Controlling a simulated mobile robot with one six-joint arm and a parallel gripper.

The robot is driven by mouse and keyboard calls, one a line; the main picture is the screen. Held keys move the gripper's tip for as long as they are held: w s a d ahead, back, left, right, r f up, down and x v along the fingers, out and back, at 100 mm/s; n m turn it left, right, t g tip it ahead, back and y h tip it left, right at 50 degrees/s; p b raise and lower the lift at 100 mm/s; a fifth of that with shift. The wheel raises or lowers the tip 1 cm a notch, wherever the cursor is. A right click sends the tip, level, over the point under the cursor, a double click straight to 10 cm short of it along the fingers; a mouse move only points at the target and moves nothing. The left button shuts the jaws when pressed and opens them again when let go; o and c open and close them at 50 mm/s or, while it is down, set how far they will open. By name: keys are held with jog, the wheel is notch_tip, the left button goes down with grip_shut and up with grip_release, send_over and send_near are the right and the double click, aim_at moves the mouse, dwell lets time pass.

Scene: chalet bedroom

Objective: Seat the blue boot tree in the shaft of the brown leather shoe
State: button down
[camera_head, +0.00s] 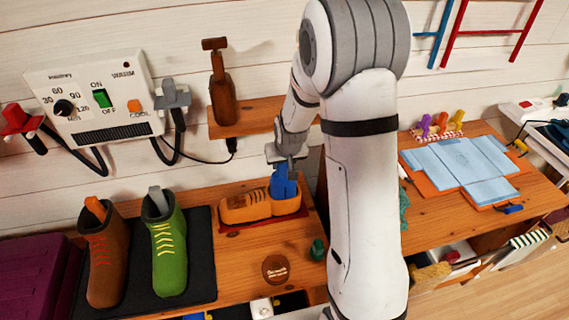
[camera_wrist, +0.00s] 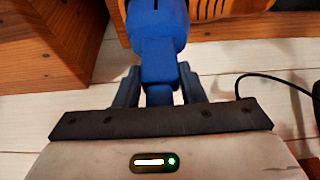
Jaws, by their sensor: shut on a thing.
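My gripper (camera_head: 286,162) is shut on the top of the blue boot tree (camera_head: 284,184), above a wooden holder (camera_head: 245,208) on the bench. In the wrist view the blue boot tree (camera_wrist: 158,28) runs between my two fingers (camera_wrist: 158,85). Its lower end is at the holder's right part; I cannot tell whether it touches the holder. The brown leather shoe (camera_head: 107,258), a tall boot with orange laces, stands on a dark mat at the left. An orange piece (camera_head: 95,208) sticks out of its shaft.
A green boot (camera_head: 168,250) with a grey piece in its top stands beside the brown one on the dark mat (camera_head: 204,270). A wall control box (camera_head: 90,98) with cables hangs behind.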

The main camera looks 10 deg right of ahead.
jog(key=shift+f, duration=0.65)
jog(key=c, duration=0.9)
grip_release()
